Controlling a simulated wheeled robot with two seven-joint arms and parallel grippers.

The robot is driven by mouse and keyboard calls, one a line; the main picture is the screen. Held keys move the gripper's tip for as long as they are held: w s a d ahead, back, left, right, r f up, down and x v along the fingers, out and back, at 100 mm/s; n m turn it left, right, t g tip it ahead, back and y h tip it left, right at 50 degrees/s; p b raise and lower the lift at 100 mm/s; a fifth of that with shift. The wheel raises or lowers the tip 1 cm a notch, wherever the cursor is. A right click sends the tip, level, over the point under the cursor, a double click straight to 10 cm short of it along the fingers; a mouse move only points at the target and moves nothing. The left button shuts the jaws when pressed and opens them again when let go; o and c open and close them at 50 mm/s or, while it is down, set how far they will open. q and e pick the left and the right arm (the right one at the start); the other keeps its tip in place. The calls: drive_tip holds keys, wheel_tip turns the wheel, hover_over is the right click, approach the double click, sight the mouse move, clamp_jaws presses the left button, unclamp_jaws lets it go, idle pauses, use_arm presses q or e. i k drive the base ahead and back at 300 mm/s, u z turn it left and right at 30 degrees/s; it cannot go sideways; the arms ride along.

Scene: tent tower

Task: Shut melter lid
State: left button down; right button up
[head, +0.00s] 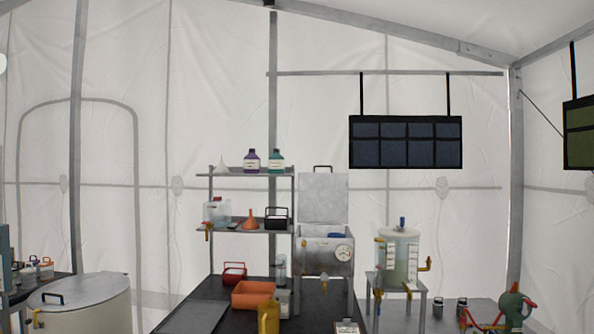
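The melter looks to be the metal box (313,257) with a round dial on its front and a tap below, on a stand at the back of the dark table. Its flat grey lid (323,200) stands upright and open at the rear edge, with a dark handle on its top edge. Something blue shows inside the box near the rim. Neither of my grippers is in view.
A shelf rack (250,231) with bottles and funnels stands left of the box. A clear tank (400,258) with taps stands to its right. An orange tray (252,294) and a yellow jug (268,317) are in front. A large drum (90,305) is at left.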

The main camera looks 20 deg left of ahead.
sight(323, 197)
drive_tip(key=u, duration=0.45)
drive_tip(key=i, duration=0.35)
drive_tip(key=u, duration=0.65)
drive_tip(key=i, duration=1.8)
drive_tip(key=z, duration=1.15)
drive_tip(key=i, duration=0.6)
drive_tip(key=z, duration=0.7)
